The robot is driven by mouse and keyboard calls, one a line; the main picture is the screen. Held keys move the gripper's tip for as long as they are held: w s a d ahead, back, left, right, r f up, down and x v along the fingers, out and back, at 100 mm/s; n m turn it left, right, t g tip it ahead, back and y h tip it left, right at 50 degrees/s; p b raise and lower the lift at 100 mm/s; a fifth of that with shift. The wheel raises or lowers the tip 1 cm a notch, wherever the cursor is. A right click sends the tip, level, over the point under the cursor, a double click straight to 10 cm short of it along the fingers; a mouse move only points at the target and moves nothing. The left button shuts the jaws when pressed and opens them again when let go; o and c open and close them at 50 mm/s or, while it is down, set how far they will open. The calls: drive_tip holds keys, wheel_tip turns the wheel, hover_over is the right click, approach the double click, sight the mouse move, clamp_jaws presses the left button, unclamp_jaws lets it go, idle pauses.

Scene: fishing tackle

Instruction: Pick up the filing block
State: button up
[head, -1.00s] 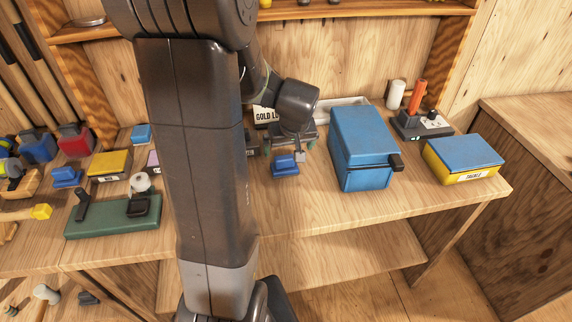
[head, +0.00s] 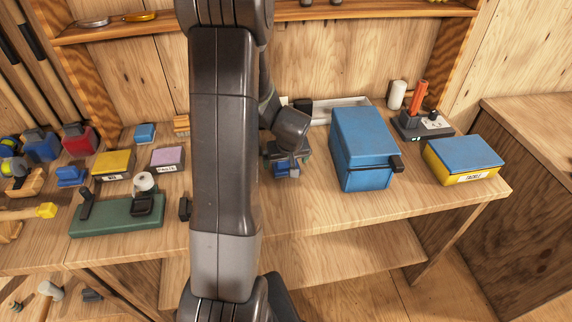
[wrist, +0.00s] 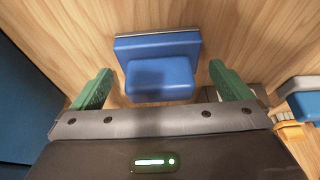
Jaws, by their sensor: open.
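A blue block with a raised grip and a thin grey edge, which I take to be the filing block (wrist: 160,75), lies on the wooden bench top. In the wrist view it sits between the two green fingers of my gripper (wrist: 159,82), with a gap on each side. My gripper is open and holds nothing. In the head view my gripper (head: 284,160) is right over the block (head: 286,172) and partly hides it.
A large blue box with a dark handle (head: 362,150) stands close to the right of my gripper. A blue and yellow tackle box (head: 463,161) is farther right. A green-based device (head: 117,217) and several small boxes lie to the left. Bench in front is clear.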

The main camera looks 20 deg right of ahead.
drive_tip(key=shift+f, duration=0.15)
drive_tip(key=c, duration=1.2)
wheel_tip(320, 180, up, 10)
drive_tip(key=shift+r+b, duration=0.1)
drive_tip(key=shift+b, duration=0.25)
